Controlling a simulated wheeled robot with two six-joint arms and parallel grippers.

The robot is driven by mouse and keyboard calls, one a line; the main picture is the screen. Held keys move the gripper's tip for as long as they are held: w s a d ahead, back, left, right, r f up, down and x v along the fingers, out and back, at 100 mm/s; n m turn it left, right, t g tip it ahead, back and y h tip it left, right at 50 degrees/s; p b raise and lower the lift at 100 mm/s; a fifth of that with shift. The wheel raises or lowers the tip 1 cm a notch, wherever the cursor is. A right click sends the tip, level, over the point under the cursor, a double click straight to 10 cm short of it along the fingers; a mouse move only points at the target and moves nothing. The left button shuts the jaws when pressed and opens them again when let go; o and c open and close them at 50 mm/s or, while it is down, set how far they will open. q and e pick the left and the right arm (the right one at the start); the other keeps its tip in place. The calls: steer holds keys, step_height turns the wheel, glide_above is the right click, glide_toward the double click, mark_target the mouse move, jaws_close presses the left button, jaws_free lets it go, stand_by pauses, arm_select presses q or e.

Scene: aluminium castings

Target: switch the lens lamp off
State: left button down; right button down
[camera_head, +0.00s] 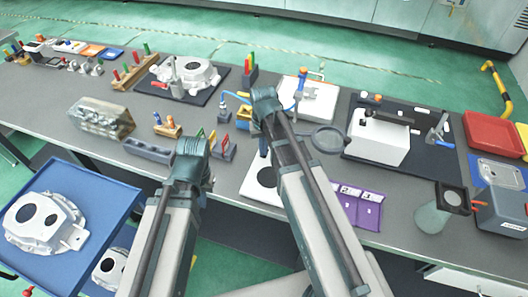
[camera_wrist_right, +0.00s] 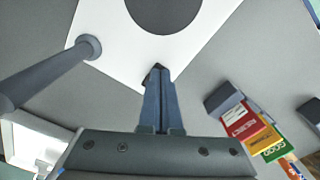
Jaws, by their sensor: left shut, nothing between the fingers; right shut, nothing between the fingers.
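The lens lamp (camera_head: 328,139) shows in the head view as a round grey-rimmed lens right of my right wrist. Its stand is partly hidden, and I cannot tell whether it is lit. My right gripper (camera_head: 264,147) is shut and empty, pointing down left of the lens and apart from it. In the right wrist view its closed fingers (camera_wrist_right: 158,75) are over the edge of a white plate (camera_wrist_right: 105,25) with a dark disc (camera_wrist_right: 163,12). A small dark piece shows at the fingertips; I cannot tell whether they touch it. My left gripper (camera_head: 208,183) is shut and its fingers are mostly hidden.
A grey rod (camera_wrist_right: 45,78) with a round end crosses the left of the wrist view. Coloured cards (camera_wrist_right: 255,130) stand at its right. On the bench are a white box (camera_head: 378,140), purple cards (camera_head: 357,207) and a casting (camera_head: 203,73). A blue table (camera_head: 120,193) holds another casting.

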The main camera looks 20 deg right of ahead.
steer(key=shift+r, duration=0.15)
step_height(320, 180, up, 7)
steer(key=p, duration=0.7)
steer(key=shift+a, duration=0.1)
steer(key=s+a+n+h, duration=0.1)
steer(key=s+a+n, duration=0.3)
steer(key=s+a, duration=0.6)
steer(key=s, duration=0.4)
steer(key=shift+s+a+n, duration=0.15)
steer(key=shift+n, duration=0.15)
